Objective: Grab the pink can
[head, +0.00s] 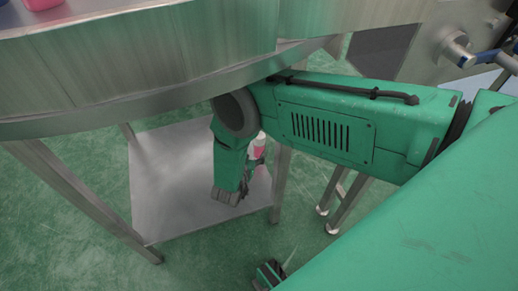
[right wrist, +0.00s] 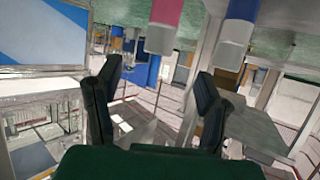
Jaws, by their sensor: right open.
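In the right wrist view a pink can (right wrist: 165,14) with a pale cap hangs in from the top edge, its cap pointing down in the picture. My right gripper (right wrist: 157,72) is open, and nothing is between its fingers. The pink can lies above the gap between the fingertips, apart from them. In the head view a small pink and white thing (head: 259,150) shows partly behind my right arm; I cannot tell if it is that can. My right gripper (head: 228,195) is at the arm's lower end, above the low shelf.
A blue can (right wrist: 239,14) is right of the pink one in the wrist view. The metal table (head: 150,60) crosses the top of the head view, with a pink object (head: 42,4) cut off on it. A low metal shelf (head: 165,190) and table legs (head: 80,195) stand below.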

